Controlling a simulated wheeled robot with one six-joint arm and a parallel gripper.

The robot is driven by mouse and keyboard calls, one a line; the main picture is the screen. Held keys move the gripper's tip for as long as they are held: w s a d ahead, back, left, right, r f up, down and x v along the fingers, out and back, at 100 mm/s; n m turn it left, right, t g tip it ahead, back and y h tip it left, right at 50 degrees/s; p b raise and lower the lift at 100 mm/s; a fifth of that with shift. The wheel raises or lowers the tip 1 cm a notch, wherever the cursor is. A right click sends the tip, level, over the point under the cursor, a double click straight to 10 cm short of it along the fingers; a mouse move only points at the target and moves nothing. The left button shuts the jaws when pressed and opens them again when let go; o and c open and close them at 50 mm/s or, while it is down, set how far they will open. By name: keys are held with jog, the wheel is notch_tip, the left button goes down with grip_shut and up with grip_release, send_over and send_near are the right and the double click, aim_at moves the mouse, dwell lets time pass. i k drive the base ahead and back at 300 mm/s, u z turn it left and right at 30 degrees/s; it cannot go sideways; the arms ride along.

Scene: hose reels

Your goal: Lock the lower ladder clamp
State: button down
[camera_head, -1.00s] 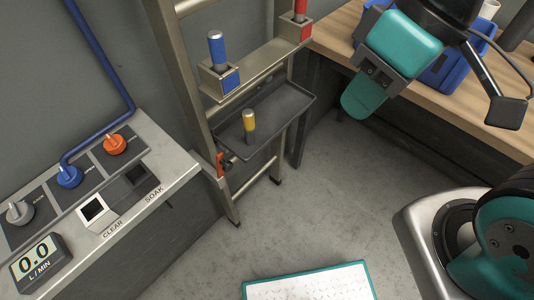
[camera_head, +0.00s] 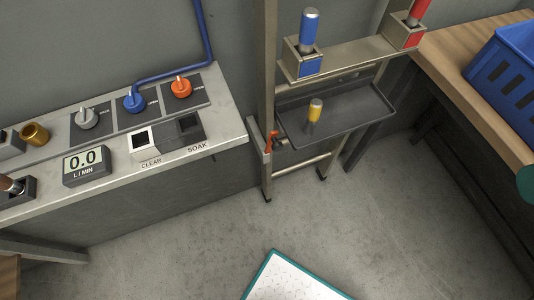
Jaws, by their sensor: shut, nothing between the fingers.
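The ladder (camera_head: 267,70) stands at the wall, right of the grey counter. The lower clamp, with an orange-red lever (camera_head: 271,141), sits low on its left rail, just left of the dark tray. The lever looks roughly upright. The clamp is small here, and I cannot tell whether it is locked. My gripper is out of view; only a small teal part of my arm shows at the right edge.
The dark tray (camera_head: 358,119) holds a yellow-topped handle (camera_head: 314,114). Above are blue (camera_head: 309,32) and red (camera_head: 418,12) handles in holders. The valve counter (camera_head: 225,128) is left, a wooden bench (camera_head: 455,62) with a blue crate (camera_head: 508,72) right.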

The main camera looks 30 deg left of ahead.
aim_at(273, 145)
jog(key=k, duration=0.55)
jog(key=u, duration=0.65)
jog(key=i, duration=0.5)
